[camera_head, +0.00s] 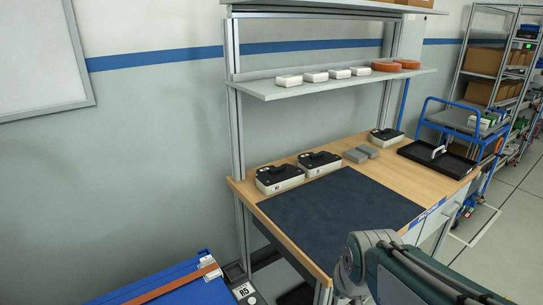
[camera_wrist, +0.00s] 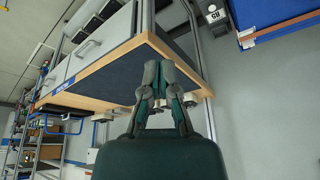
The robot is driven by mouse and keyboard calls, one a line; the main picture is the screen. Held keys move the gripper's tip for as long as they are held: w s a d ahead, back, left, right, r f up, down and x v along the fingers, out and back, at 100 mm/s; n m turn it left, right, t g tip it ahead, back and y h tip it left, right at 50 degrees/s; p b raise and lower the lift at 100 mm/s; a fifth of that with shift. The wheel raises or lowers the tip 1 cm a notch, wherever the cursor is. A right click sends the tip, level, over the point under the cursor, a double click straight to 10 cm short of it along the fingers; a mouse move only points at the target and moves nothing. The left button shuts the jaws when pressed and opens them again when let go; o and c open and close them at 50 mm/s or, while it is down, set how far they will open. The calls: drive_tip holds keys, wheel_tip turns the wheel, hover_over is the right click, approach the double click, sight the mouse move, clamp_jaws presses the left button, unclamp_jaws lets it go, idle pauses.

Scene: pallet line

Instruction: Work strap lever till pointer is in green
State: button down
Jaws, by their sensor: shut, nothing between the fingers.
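A blue load (camera_head: 185,288) with an orange-brown strap (camera_head: 165,287) across it is at the lower left of the head view, cut off by the frame. Beside it is a small dark device (camera_head: 235,271) with a white "R5" label (camera_head: 243,290). I cannot make out a lever, pointer or green zone on it. In the wrist view the blue load (camera_wrist: 285,25) and strap (camera_wrist: 270,28) show at the top right, with the labelled device (camera_wrist: 214,14) beside them. My gripper (camera_wrist: 158,66) is shut and empty, apart from all of these.
A workbench with a dark mat (camera_head: 340,210) stands mid-view, holding several black-and-cream cases (camera_head: 280,178) and a black tray (camera_head: 437,158). A shelf (camera_head: 335,82) with small boxes is above it. A blue cart (camera_head: 465,118) stands at right. My arm fills the lower right.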

drive_tip(key=s+d+r+t, duration=0.1)
drive_tip(key=s+d+r, duration=0.1)
drive_tip(key=s+r, duration=0.3)
drive_tip(key=s, duration=0.4)
drive_tip(key=shift+s+r, duration=0.2)
drive_tip(key=shift+s, duration=0.05)
